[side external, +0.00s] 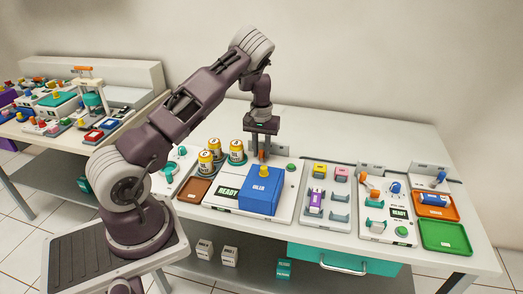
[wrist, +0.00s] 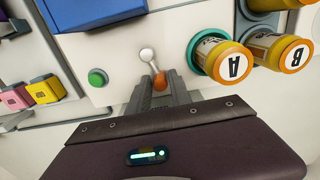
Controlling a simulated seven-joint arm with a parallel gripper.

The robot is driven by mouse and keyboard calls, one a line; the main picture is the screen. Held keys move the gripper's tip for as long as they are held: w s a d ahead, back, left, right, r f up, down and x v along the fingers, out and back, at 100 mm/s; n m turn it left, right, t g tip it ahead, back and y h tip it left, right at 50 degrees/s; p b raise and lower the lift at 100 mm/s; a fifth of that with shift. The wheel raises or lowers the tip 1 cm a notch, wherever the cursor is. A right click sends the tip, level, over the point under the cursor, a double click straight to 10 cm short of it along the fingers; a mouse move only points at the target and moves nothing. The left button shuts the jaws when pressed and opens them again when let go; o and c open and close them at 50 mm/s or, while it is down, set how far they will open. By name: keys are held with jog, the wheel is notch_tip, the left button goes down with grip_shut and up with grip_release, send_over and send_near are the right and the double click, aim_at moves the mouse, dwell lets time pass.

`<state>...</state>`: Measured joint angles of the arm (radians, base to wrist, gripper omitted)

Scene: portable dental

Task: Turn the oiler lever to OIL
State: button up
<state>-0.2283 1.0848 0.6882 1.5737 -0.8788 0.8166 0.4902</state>
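A lever with an orange grip (wrist: 160,81) and a bare metal stem with a pale round end (wrist: 148,55) is on the white panel in the wrist view. The orange grip also shows under my gripper in the side view (side external: 262,156), beside the blue box. My gripper (wrist: 160,86) points down at the lever. Its two fingers stand on either side of the orange grip, with a gap between them. I cannot tell whether they touch it. Any OIL marking near the lever is not readable.
A blue box (side external: 261,188) and a READY sign (side external: 227,191) sit on the same panel. A green button (wrist: 97,77) is left of the lever in the wrist view. Trays and small fixtures lie farther right on the table.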

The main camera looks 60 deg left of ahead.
aim_at(255, 162)
grip_shut()
jog(key=shift+s, duration=0.1)
jog(key=n, duration=0.2)
jog(key=s+n, duration=0.1)
jog(key=shift+a+n, duration=0.2)
jog(key=shift+n, duration=0.2)
jog(key=shift+s+n, duration=0.3)
jog(key=shift+n, duration=0.55)
jog(key=shift+s+n, duration=0.3)
jog(key=shift+n, duration=0.55)
jog(key=shift+o, duration=2.3)
grip_release()
notch_tip(255, 162, up, 7)
